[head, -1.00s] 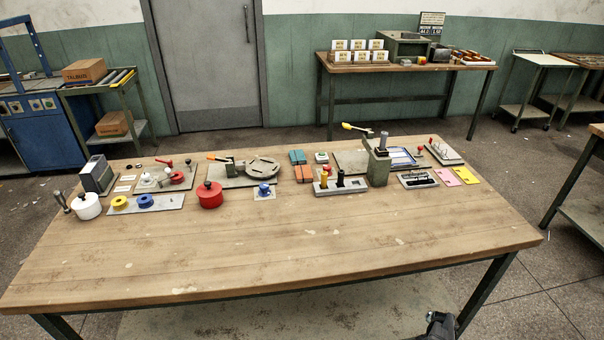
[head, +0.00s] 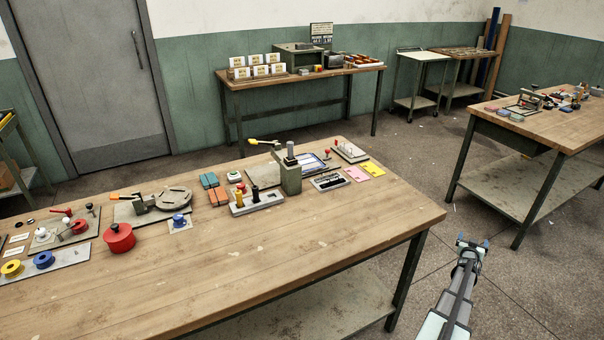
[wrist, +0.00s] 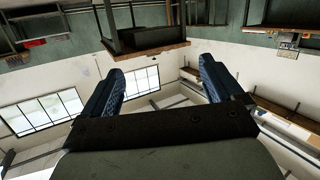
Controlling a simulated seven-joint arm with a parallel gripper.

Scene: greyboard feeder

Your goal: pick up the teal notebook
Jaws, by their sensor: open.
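I cannot make out a teal notebook for certain. Small flat teal pieces (head: 208,180) lie beside orange ones on the near table, left of the grey press; they are too small to tell what they are. My gripper (head: 472,243) is over the open floor, between the near table and the right table, apart from both. In the wrist view my gripper (wrist: 163,82) has its two blue-padded fingers spread, with nothing between them.
The near table (head: 290,262) holds a red pot (head: 119,238), a grey press (head: 290,172) and pink and yellow cards. The right table (head: 560,133) holds small items. A back bench (head: 305,78) stands by the wall. The near table's front is clear.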

